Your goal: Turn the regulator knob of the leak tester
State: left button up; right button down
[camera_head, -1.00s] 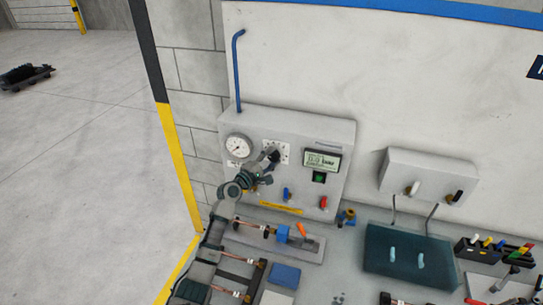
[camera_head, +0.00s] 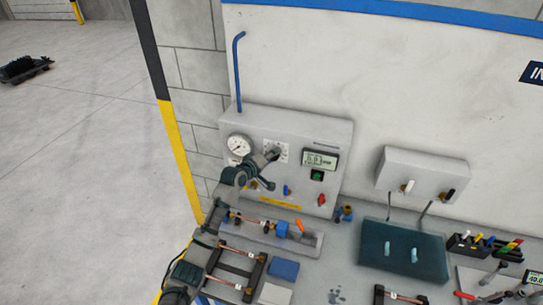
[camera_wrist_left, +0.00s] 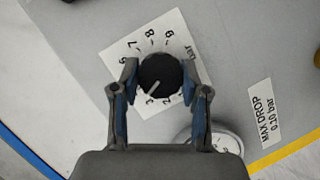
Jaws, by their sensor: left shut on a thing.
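The leak tester (camera_head: 335,135) is a light grey box against the wall with a round gauge (camera_head: 238,146), a small display and a white dial plate. The black regulator knob (camera_wrist_left: 162,74) sits on the numbered dial plate (camera_wrist_left: 128,50) in the left wrist view. Its white pointer line lies toward the lower left, near the 3. My left gripper (camera_wrist_left: 160,84) has one finger on each side of the knob and is shut on it. My right gripper is not seen.
Blue and red levers (camera_head: 321,199) stand on the tester's lower front. Copper tube fixtures (camera_head: 265,224) lie below my left arm. A teal case (camera_head: 375,255) and a grey box with two valves (camera_head: 425,165) are to the right.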

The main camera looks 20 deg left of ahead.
pick_arm(q)
jog(key=shift+d+f+m, duration=0.1)
jog(key=shift+f+m, duration=0.4)
jog(key=shift+f, duration=0.05)
jog(key=shift+g+y, duration=0.3)
jog(key=o, duration=1)
jog(key=shift+c, duration=0.2)
jog(key=shift+o, duration=0.8)
jog(key=shift+r, duration=0.3)
jog(key=v, duration=1.1)
jog(key=shift+s, duration=0.4)
